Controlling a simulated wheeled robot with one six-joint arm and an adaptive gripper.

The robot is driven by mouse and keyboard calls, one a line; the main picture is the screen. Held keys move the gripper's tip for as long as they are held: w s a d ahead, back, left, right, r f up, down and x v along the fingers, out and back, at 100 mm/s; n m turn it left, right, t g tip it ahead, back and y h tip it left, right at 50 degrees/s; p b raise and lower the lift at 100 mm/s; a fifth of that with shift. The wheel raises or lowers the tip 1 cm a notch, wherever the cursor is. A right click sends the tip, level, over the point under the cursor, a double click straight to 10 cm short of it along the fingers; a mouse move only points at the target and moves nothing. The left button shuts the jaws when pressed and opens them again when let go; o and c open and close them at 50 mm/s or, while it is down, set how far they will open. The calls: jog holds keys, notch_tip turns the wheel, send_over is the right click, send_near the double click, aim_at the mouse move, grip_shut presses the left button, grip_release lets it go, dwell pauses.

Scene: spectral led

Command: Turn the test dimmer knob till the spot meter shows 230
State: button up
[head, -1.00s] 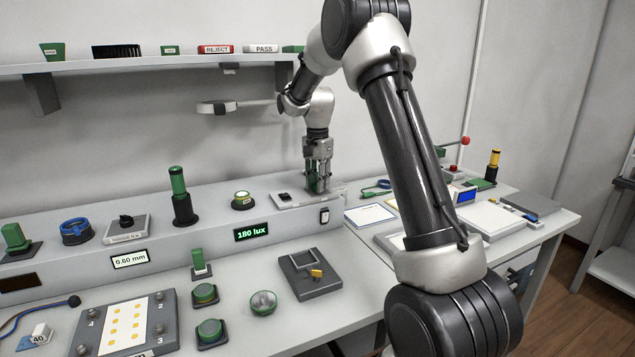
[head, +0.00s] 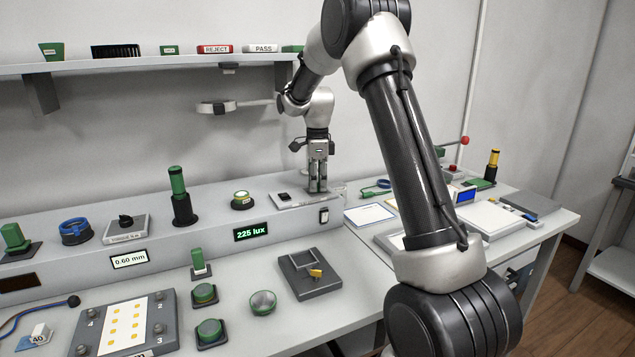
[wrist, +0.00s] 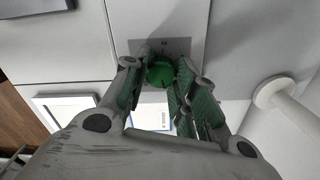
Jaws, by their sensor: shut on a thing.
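The green dimmer knob (wrist: 160,74) sits on a small grey plate (wrist: 180,46) in the wrist view. My gripper (wrist: 158,80) is shut on the knob, with a finger at each side of it. In the head view my gripper (head: 317,188) points straight down over the right end of the raised shelf, and its fingers hide the knob there. The spot meter display (head: 251,232) on the shelf front reads 225 lux in green digits.
A rocker switch (head: 324,215) is on the shelf front below my gripper. A ring on an arm (head: 216,107) reaches out behind, from the wall side.

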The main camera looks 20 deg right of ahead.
jog(key=shift+m, duration=0.4)
jog(key=o, duration=1)
jog(key=shift+r, duration=0.15)
notch_tip(320, 180, up, 7)
jog(key=shift+r, duration=0.15)
dwell(0.5)
